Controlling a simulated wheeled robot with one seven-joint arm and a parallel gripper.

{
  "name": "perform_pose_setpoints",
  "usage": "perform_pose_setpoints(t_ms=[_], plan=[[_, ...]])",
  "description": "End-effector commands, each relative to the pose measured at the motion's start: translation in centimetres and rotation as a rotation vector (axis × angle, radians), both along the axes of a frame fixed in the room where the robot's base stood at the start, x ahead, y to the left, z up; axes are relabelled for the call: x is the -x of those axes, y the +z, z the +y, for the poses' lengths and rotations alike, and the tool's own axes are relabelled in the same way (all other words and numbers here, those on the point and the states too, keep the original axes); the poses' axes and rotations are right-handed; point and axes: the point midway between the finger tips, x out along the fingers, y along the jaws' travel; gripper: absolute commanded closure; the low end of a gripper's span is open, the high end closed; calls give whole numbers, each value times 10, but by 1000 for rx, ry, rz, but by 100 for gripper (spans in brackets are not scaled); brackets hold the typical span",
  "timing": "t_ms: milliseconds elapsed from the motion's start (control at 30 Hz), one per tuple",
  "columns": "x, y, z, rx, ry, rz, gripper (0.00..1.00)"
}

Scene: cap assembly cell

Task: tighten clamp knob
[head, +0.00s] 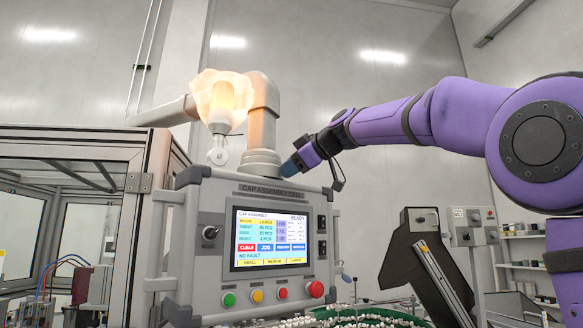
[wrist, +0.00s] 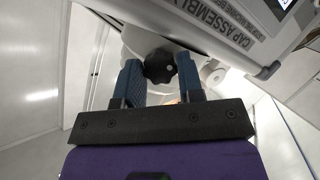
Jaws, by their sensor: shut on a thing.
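The clamp knob (wrist: 158,64) is black and lobed, and shows in the wrist view between the two blue fingers of my gripper (wrist: 160,76). My gripper is shut on it, one finger on each side. In the head view my gripper (head: 291,165) reaches in from the right to the grey pipe joint just above the control panel (head: 222,250). The knob is hidden there behind the fingers. The panel's screen (head: 270,238) reads "READY" and "NO FAULT".
A glowing lamp under a pale wrap (head: 222,97) hangs left of the thick grey support pipe (head: 263,110). The panel's top edge lies close below my gripper. A green-rimmed bowl of small white parts (head: 365,316) is at the bottom. Open air lies above my arm.

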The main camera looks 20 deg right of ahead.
Motion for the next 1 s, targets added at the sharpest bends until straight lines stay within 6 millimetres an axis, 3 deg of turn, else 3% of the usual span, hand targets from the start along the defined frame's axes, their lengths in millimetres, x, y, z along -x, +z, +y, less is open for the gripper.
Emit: perform_pose_setpoints(t_ms=[1000], plan=[[-4,0,-4,-564,-1,559,89]])
